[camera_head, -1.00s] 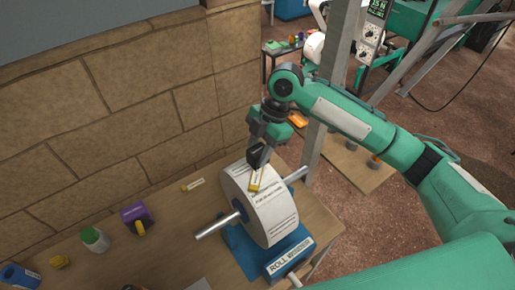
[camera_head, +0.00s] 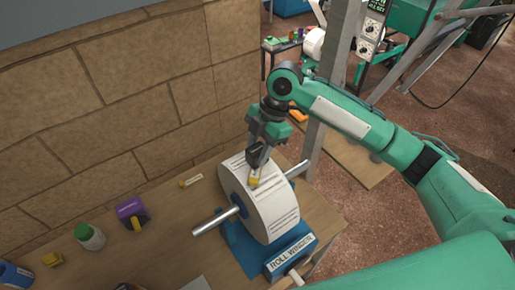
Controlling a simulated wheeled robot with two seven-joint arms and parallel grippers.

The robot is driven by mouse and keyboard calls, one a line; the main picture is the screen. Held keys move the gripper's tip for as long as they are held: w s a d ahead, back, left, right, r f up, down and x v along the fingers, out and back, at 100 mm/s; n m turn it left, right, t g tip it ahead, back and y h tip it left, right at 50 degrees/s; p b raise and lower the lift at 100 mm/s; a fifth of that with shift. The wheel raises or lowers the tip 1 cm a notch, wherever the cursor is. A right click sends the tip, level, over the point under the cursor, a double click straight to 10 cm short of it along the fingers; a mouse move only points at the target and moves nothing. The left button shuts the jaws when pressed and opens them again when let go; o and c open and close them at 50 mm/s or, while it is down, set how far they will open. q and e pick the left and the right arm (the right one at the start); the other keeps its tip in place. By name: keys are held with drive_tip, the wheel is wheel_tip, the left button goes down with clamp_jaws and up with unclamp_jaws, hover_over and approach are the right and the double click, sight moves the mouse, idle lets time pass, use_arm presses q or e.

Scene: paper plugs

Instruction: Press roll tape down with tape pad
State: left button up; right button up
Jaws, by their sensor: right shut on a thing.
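A large white paper roll (camera_head: 275,215) sits on a metal bar (camera_head: 216,222) in a blue stand labelled "ROLL WINDER" (camera_head: 291,254). Dark printed lines show on its face. My right gripper (camera_head: 256,168) is shut on a small yellow pad, the tape pad (camera_head: 254,180), at the upper face of the roll. The pad appears to touch the paper, but the exact contact is hard to see. Any tape under the pad is hidden or too small to tell. My left gripper is not in view.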

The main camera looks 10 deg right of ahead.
drive_tip(key=shift+f, duration=0.65)
idle(0.5)
drive_tip(key=shift+f, duration=0.15)
idle(1.7)
wheel_tip(320, 180, up, 2)
drive_tip(key=shift+r+p, duration=0.1)
drive_tip(key=shift+p, duration=1.1)
wheel_tip(320, 180, up, 5)
drive_tip(key=p, duration=0.4)
drive_tip(key=shift+p, duration=0.4)
